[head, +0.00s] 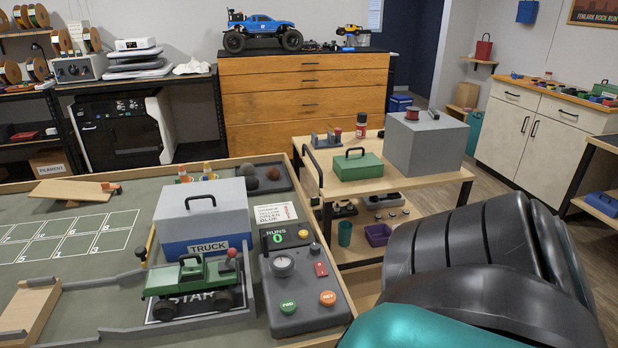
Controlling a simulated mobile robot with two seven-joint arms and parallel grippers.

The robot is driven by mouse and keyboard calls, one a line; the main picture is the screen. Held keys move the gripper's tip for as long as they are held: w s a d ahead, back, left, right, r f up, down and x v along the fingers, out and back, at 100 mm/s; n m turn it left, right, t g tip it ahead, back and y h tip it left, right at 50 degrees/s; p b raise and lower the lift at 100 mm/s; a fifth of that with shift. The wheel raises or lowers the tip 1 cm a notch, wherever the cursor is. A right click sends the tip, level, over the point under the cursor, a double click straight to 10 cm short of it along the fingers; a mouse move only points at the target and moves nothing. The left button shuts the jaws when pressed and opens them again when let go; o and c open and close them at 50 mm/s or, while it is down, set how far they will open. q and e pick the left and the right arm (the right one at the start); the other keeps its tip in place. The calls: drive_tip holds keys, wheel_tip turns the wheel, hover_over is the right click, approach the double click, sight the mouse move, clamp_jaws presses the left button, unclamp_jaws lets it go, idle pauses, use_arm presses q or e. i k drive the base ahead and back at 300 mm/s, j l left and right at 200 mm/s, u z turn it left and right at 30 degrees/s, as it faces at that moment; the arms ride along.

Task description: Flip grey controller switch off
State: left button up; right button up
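The grey controller (296,314) lies at the right edge of the green-topped table, in the lower middle of the head view. It carries a grey round knob (283,265), a small red switch (321,269), a green button (288,307) and an orange button (328,298). The position of the red switch is too small to tell. Behind it, a dark panel (287,236) shows "RUNS 0" in green, with a small yellow button. Neither of my grippers is in view; only black and teal links of my own arm fill the lower right.
A green truck (192,282) stands on the START plate left of the controller. A grey TRUCK box (203,216) stands behind it. A wooden cart (400,177) with a green case (358,166) and large grey box (427,143) is at the right. Low grey rails (105,278) flank the truck.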

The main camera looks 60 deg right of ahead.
sight(319, 267)
drive_tip(key=z, duration=1.9)
